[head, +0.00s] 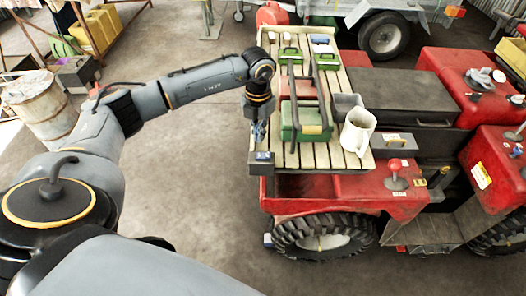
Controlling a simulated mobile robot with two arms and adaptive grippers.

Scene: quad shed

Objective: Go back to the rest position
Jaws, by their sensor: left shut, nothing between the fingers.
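My left arm reaches in from the left and bends down near the left edge of a slatted wooden rack on a red quad. My left gripper (259,133) points down and is shut, with nothing held. A small dark box (262,163) shows just below it at the rack's front left corner; I cannot tell whether they touch. On the slatted rack (340,155) are a green toolbox (306,123), a red box (297,88), a white jug (357,131) and a grey container (343,105). My right gripper is not in view.
The red quad (400,190) with its big tyre (325,236) fills the right side. A rusty white drum (42,108) stands at the left, with yellow containers (95,32) behind it. A trailer wheel (384,36) is at the back. Concrete floor (205,180) between is clear.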

